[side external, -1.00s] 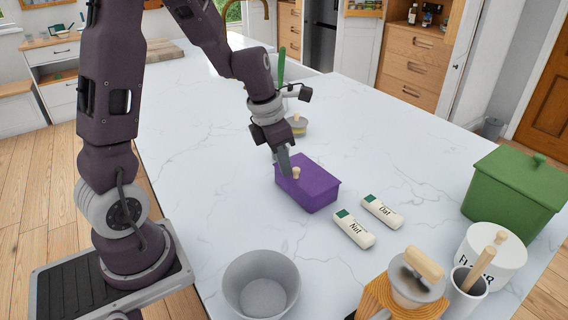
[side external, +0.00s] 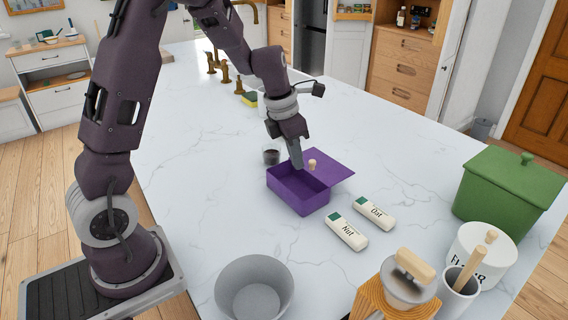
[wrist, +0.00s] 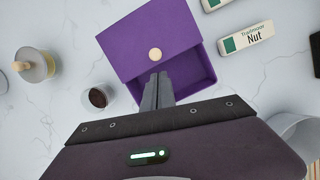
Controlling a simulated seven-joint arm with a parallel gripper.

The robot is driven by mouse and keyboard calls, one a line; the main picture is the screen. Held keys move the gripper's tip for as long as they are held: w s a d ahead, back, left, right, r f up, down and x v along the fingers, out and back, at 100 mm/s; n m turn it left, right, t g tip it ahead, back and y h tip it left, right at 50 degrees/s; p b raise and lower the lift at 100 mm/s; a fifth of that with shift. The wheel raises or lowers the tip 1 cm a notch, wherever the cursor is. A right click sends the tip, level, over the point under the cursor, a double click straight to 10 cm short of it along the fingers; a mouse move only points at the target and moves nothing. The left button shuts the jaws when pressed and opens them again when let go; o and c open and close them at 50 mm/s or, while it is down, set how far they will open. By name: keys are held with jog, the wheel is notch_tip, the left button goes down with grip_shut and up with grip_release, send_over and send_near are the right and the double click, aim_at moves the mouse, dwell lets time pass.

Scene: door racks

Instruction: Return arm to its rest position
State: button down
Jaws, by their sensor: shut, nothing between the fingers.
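My gripper (side external: 298,162) is shut and empty, its fingertips pointing down at the purple box (side external: 299,202). In the wrist view the closed fingers (wrist: 158,78) end just short of the wooden knob (wrist: 155,54), over the open part of the box. The purple lid (side external: 332,168) sits shifted towards the back right, so part of the box interior (wrist: 190,84) shows. In the side view the knob (side external: 312,163) is just right of the fingertips. I cannot tell whether the fingers touch lid or knob.
A small cup with dark contents (side external: 271,155) stands behind the box. Nut (side external: 346,231) and Oat (side external: 374,213) bars lie to its right. A grey bowl (side external: 254,287), a flour jar (side external: 481,254) and a green bin (side external: 508,190) stand nearby.

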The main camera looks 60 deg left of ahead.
jog(key=s, duration=0.2)
jog(key=shift+s+a, duration=0.3)
jog(key=shift+s, duration=0.05)
jog(key=v, duration=0.9)
jog(key=s+d+r+m, duration=0.5)
jog(key=m, duration=0.4)
jog(key=s+d+m+t, duration=0.1)
jog(key=s+d+m, duration=0.2)
jog(key=s+m, duration=0.4)
jog(key=s+d+m+t, duration=0.1)
jog(key=s+d+m, duration=0.2)
jog(key=s+m, duration=0.5)
jog(key=m, duration=0.9)
jog(key=shift+s+d+t+y, duration=0.2)
jog(key=shift+d+t+y, duration=0.1)
jog(key=shift+t, duration=0.1)
